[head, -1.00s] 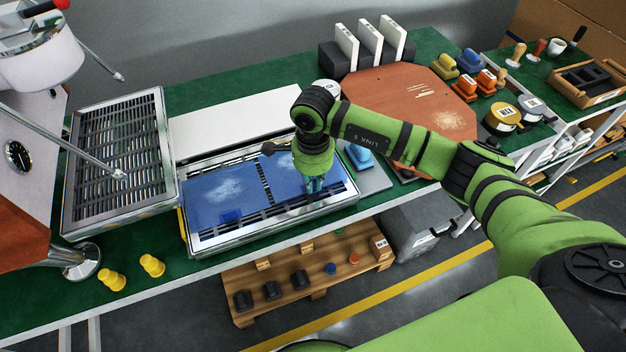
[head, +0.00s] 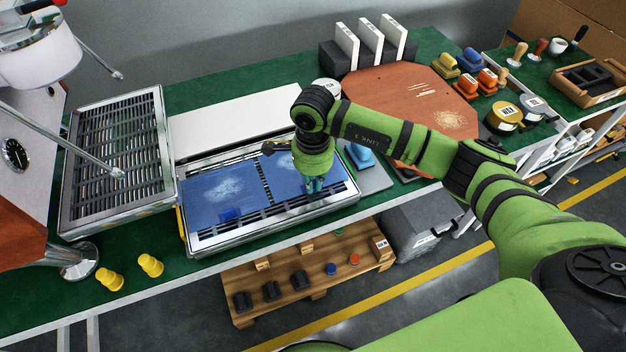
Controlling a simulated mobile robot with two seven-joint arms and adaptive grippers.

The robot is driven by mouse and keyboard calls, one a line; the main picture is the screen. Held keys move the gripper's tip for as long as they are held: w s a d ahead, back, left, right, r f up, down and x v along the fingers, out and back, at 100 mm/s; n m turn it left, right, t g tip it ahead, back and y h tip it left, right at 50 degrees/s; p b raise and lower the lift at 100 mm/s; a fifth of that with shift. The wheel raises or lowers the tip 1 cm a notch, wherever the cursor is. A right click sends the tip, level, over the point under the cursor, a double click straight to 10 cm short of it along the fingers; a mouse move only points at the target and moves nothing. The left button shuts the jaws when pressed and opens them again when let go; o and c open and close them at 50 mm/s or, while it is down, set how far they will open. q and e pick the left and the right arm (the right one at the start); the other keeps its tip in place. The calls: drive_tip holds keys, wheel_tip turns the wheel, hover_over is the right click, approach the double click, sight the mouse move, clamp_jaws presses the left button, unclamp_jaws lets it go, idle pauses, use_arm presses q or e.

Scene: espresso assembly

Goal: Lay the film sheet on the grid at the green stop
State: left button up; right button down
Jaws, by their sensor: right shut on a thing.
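A blue film sheet (head: 288,181) with a whitish smudge lies flat over the right part of the slotted metal grid (head: 262,228). A second blue film sheet (head: 215,192), with a darker blue tab (head: 230,214) at its front edge, covers the left part. A narrow strip of slots shows between the sheets. My right gripper (head: 314,187) points down at the front right of the grid, shut on the right sheet near its front edge; the grip itself is partly hidden. I cannot make out the green stop; my gripper and wrist cover part of that end. My left gripper is not in view.
A slatted drip tray (head: 118,165) stands left of the grid and a white panel (head: 235,122) lies behind it. A blue item (head: 361,156) sits close to my wrist on the right.

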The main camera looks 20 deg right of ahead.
drive_tip(key=shift+f+b, duration=0.3)
drive_tip(key=shift+b, duration=0.05)
idle(0.3)
drive_tip(key=c, duration=1.2)
unclamp_jaws()
drive_tip(key=shift+c, duration=0.2)
drive_tip(key=o, duration=0.3)
drive_tip(key=shift+r+p, duration=1.9)
drive_tip(key=shift+r, duration=1.65)
